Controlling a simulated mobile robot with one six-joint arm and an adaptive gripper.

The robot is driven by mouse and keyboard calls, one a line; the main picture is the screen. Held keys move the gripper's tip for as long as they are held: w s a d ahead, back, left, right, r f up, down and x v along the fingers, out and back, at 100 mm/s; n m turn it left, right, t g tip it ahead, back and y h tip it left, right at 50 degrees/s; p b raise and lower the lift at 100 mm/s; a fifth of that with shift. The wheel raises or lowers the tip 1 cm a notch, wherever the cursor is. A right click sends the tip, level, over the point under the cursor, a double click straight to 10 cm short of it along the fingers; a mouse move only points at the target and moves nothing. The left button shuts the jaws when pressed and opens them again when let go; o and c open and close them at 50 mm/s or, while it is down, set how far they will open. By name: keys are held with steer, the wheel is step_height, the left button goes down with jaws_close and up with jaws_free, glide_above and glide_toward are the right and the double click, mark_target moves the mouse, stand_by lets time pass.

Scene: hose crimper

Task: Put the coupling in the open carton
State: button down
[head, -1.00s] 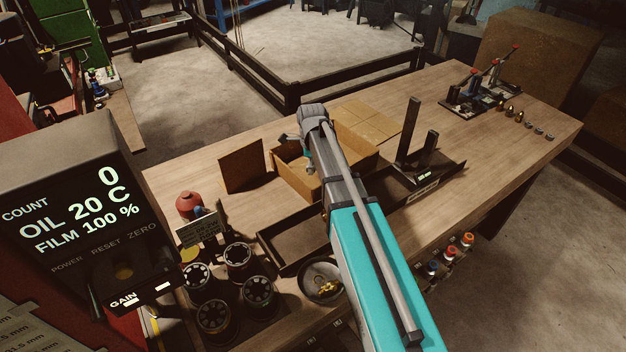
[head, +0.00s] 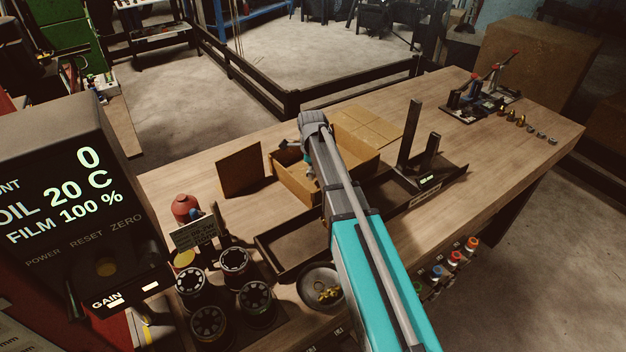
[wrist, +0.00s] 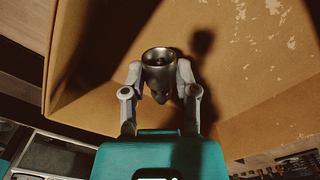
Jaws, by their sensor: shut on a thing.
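The coupling (wrist: 159,62) is a dark metal piece with a round open end, seen in the wrist view. My gripper (wrist: 160,80) is shut on it, with a finger on each side. The wrist view shows the coupling in front of the carton's brown cardboard (wrist: 240,60). In the head view the open carton (head: 301,186) stands on the bench with its flaps spread. My arm reaches over it and hides part of its inside. The coupling and fingertips are hidden there. I cannot tell whether the coupling touches the carton floor.
A long dark tray (head: 285,244) lies in front of the carton, and a black upright stand (head: 410,140) is to its right.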

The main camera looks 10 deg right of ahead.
mark_target(312, 184)
steer(key=shift+w+f+b, duration=0.15)
steer(key=shift+f+b, duration=1.35)
steer(key=shift+f, duration=0.3)
steer(key=shift+f, duration=0.15)
steer(key=shift+c, duration=1.9)
jaws_free()
steer(key=shift+r, duration=0.25)
step_height(312, 184, up, 12)
steer(key=p, duration=1.2)
